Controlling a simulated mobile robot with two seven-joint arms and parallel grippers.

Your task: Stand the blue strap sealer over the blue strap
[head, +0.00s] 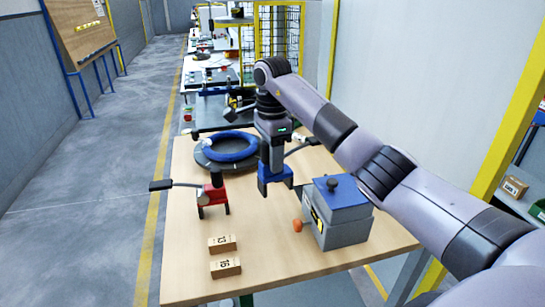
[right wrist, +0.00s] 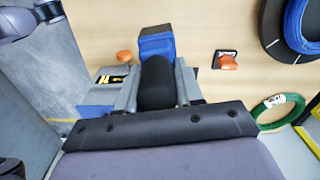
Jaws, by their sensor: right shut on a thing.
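My right gripper (head: 272,155) is shut on the blue strap sealer (head: 275,181) and holds it upright over the table, right of the blue coil (head: 231,147). The sealer's dark lever sticks out to the right. In the right wrist view the sealer's blue end (right wrist: 157,44) shows beyond the fingers, with a thick black part between them. The coil lies on a dark round turntable (head: 206,163); it also shows in the right wrist view (right wrist: 296,25). I cannot make out the blue strap. My left gripper is not in view.
A red sealer (head: 212,193) stands at the table's left. Wooden blocks (head: 222,243) lie at the front. The wooden table (head: 270,245) is bare between them. A green coil (right wrist: 277,111) lies beyond.

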